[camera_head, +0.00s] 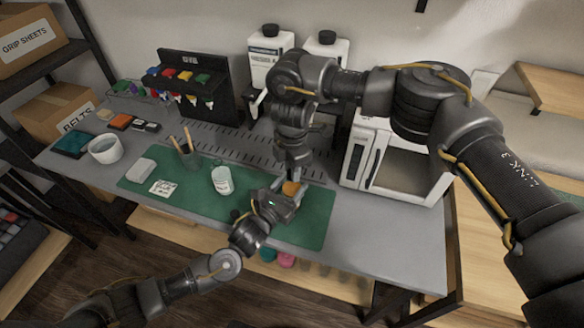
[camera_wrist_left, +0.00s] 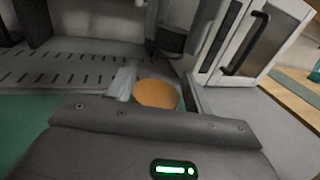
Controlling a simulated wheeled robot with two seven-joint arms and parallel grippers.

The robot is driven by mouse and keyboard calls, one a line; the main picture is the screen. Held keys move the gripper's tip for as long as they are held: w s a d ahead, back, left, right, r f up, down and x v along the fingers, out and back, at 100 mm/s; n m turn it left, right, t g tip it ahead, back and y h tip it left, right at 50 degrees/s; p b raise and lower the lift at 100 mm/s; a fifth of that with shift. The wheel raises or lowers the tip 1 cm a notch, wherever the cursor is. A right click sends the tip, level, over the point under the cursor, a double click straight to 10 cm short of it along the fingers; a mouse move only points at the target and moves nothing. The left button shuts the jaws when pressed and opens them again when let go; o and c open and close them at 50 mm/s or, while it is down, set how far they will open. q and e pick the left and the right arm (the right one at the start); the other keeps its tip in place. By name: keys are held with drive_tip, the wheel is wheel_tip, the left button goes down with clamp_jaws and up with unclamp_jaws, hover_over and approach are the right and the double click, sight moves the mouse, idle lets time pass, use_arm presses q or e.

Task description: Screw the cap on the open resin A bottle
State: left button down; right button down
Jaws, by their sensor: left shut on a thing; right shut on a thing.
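An orange, round-topped thing (camera_head: 290,188), which looks like the resin A bottle, stands at the right part of the green mat. It also shows in the left wrist view (camera_wrist_left: 157,93), between the fingers of my left gripper (camera_wrist_left: 155,98). My left gripper (camera_head: 283,197) is shut on it from the front. My right gripper (camera_head: 294,171) points down from above, just over the orange thing. It also shows dark at the top of the left wrist view (camera_wrist_left: 168,42). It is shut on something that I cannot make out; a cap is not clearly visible.
A labelled glass jar (camera_head: 221,181) and a cup with sticks (camera_head: 188,155) stand on the green mat (camera_head: 305,228). A white oven-like box (camera_head: 395,165) is close on the right. Two white jugs (camera_head: 268,58) stand behind. A perforated plate lies behind the mat.

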drive_tip(key=m, duration=0.5)
drive_tip(key=c, duration=1.1)
unclamp_jaws()
wheel_tip(320, 180, up, 12)
use_arm(q)
drive_tip(key=c, duration=0.5)
unclamp_jaws()
